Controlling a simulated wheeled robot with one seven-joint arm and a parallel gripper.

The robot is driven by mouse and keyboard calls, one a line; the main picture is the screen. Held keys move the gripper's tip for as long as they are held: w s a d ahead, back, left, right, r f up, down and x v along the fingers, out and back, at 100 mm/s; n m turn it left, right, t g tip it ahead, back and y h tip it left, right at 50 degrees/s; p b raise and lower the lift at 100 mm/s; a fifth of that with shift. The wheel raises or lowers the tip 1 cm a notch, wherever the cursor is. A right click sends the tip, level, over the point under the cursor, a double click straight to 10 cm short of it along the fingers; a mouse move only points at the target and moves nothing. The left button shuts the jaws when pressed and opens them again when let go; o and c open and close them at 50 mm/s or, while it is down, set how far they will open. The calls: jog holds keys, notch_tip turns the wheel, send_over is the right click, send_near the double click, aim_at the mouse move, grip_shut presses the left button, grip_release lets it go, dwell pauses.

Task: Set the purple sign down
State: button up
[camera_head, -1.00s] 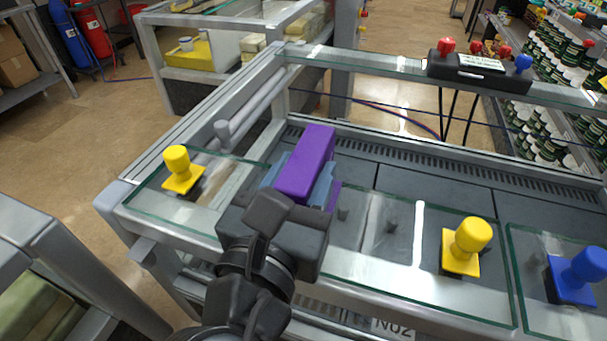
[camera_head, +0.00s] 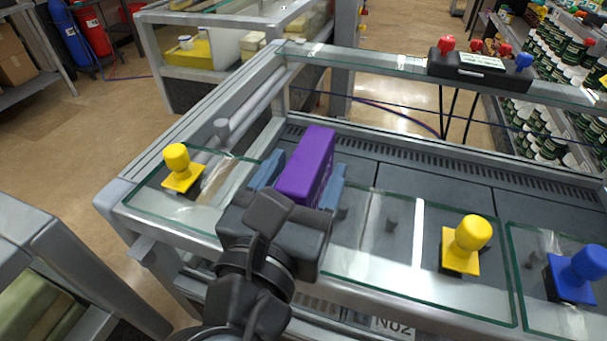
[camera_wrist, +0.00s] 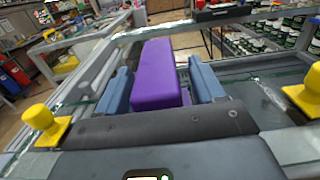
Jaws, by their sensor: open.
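The purple sign (camera_head: 307,166) is a long purple block. It lies between the two blue-grey fingers of my gripper (camera_head: 299,184), at the left part of the glass-topped bench. In the wrist view the sign (camera_wrist: 157,76) sits between the spread fingers of my gripper (camera_wrist: 162,92), with a gap on each side. The fingers are open and do not appear to press on it. The sign's underside and what it rests on are hidden by the gripper.
A yellow-knobbed handle (camera_head: 180,170) stands on the glass to the left, another yellow one (camera_head: 466,246) to the right, and a blue one (camera_head: 577,275) at far right. A black control box (camera_head: 480,70) with red and blue buttons sits on the back rail.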

jog(key=v, duration=1.2)
jog(key=shift+b, duration=0.4)
